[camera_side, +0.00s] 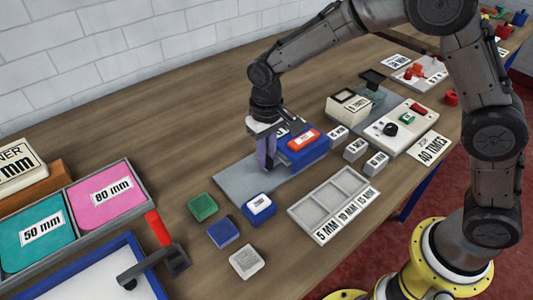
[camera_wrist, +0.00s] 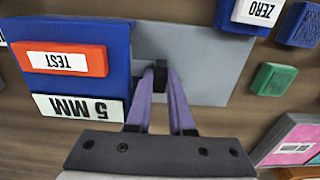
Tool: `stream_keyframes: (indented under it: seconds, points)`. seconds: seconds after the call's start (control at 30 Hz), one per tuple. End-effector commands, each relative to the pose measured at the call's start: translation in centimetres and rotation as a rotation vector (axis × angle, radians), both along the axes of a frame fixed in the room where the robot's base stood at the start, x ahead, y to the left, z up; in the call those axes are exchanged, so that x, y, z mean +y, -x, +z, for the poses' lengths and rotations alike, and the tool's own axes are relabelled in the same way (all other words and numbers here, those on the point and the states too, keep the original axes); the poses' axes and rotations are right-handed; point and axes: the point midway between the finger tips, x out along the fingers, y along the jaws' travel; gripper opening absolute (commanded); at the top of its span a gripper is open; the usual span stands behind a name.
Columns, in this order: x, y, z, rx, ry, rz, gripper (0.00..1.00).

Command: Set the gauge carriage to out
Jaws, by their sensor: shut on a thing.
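The gauge has a blue body (camera_side: 303,150) with a red TEST button (camera_side: 304,139). It stands on a flat grey plate (camera_side: 240,181). In the wrist view the blue body (camera_wrist: 66,30) fills the upper left, with the red TEST button (camera_wrist: 60,58) and a white 5 MM label (camera_wrist: 78,107). A small black knob (camera_wrist: 161,72) is beside the blue body, over the grey plate (camera_wrist: 210,50). My gripper (camera_side: 267,167) is low over the plate, just left of the blue body. Its purple fingers (camera_wrist: 161,90) are shut on the black knob. Which part is the carriage is not clear.
In front lie a blue ZERO block (camera_side: 259,208), a green block (camera_side: 203,207), another blue block (camera_side: 223,232) and a white block (camera_side: 247,262). A grey slotted tray (camera_side: 300,212) is at right. A red-handled lever (camera_side: 158,229) rises at front left.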

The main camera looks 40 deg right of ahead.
Motion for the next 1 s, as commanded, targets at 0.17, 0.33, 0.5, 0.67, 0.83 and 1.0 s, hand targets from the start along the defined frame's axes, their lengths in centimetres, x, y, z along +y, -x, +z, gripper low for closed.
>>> stream_keyframes:
  seconds: [0.17,0.33,0.5,0.67,0.83,1.0]
  points:
    - [0.0,-0.1,0.1,-0.003,-0.001,0.0,0.0]
    - [0.0,-0.1,0.1,-0.003,-0.001,0.0,0.0]
    - [0.5,-0.1,0.2,-0.004,-0.001,0.002,0.0]
    - [4.0,-0.1,0.1,-0.005,-0.002,0.007,0.0]
    - [8.2,-0.2,0.2,-0.006,-0.004,0.005,0.0]
    - [10.4,-0.1,0.2,-0.006,-0.004,0.002,0.0]
